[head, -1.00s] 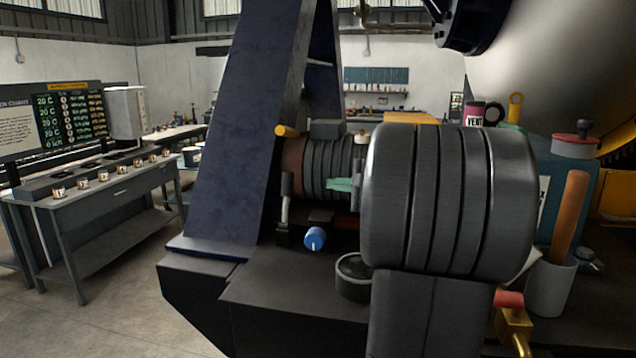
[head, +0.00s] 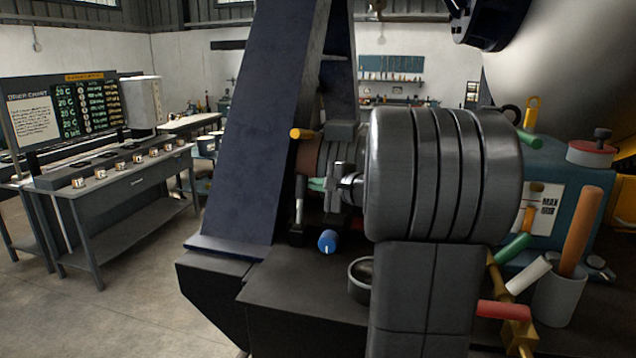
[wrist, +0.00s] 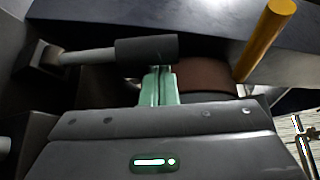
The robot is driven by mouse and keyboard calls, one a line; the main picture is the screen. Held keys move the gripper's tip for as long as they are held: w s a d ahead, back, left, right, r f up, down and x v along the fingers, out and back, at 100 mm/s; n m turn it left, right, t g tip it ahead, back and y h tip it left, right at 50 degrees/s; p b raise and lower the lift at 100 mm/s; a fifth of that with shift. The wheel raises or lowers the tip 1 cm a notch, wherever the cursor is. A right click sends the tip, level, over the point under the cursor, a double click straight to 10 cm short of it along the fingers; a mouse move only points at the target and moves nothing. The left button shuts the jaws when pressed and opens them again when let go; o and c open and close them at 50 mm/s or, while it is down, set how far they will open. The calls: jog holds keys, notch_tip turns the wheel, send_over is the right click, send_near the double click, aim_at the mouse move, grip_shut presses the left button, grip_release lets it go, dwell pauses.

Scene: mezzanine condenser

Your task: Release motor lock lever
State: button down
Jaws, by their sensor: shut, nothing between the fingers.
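The lever (wrist: 147,47) has a dark grey grip on a pale metal rod. In the wrist view it lies across the top, its rod running left to a dark block. In the head view it stands upright (head: 299,189) left of my fingers, in front of the brown, ribbed motor (head: 306,157). My gripper (head: 317,184) has green fingers, shut together and empty. In the wrist view the fingertips (wrist: 158,72) reach up to the lower edge of the grip; I cannot tell whether they touch. My arm hides much of the motor.
A yellow-orange rod (head: 302,134) sticks out above the motor, right of the fingers in the wrist view. A blue knob (head: 327,241) and a round dark cup (head: 361,279) lie below. A dark blue slanted beam (head: 250,130) stands left. Handles and a grey pot (head: 559,300) crowd the right.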

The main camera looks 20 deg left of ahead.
jog(key=shift+s+r+n+y+b, duration=0.1)
jog(key=shift+s+n+y+b, duration=0.35)
jog(key=shift+b, duration=1.75)
jog(key=s+n+t+y+b, duration=0.1)
jog(key=s+n+b, duration=0.3)
jog(key=s+b, duration=0.5)
jog(key=shift+d+t+y+b, duration=0.3)
jog(key=shift+t+y+b, duration=0.15)
jog(key=shift+b, duration=4.2)
jog(key=r+b+v, duration=0.1)
jog(key=v, duration=0.6)
jog(key=shift+s+d+f, duration=0.15)
jog(key=shift+d+f, duration=0.1)
jog(key=shift+f, duration=0.2)
